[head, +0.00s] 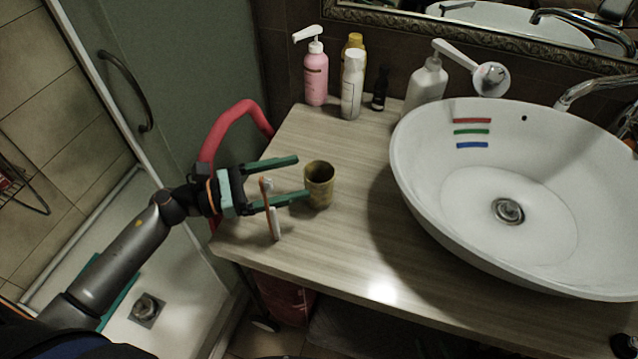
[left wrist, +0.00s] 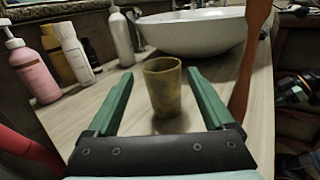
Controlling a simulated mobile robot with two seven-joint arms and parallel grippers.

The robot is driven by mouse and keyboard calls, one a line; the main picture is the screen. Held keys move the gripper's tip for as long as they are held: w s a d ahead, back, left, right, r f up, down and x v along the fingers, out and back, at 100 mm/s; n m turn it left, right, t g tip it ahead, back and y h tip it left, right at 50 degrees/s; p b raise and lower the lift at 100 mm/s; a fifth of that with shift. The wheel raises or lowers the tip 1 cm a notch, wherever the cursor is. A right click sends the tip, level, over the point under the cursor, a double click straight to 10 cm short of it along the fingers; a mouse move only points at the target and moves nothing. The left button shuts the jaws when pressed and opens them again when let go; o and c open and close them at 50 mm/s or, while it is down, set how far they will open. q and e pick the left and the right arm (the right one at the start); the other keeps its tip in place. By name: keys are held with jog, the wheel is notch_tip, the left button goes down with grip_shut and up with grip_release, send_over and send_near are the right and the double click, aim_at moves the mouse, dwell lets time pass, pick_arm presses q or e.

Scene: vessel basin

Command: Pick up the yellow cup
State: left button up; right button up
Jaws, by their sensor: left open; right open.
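The yellow cup (head: 319,188) is a worn yellow-brown tumbler standing upright on the wood-grain counter, left of the basin. In the left wrist view the cup (left wrist: 163,88) shows in the middle, ahead of and between the two green fingers. My left gripper (head: 302,177) is open and reaches in from the left, with its fingertips close to the cup's left side. The wrist view shows no finger closed on the cup; whether either tip touches it I cannot tell. My right gripper cannot be made out in these views.
A thin orange-brown stick (head: 266,205) with a white piece beside it stands close to my left gripper. Bottles, including a pink pump bottle (head: 315,75), line the back. The white basin (head: 420,215) is at right. A red curved bar (head: 215,140) is behind my gripper.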

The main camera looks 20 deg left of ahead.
aim_at(311, 175)
pick_arm(q)
jog(key=p+x, duration=0.1)
jog(key=x, duration=0.3)
jog(key=shift+d+f, duration=0.1)
jog(key=shift+c, duration=0.3)
jog(key=c, duration=1)
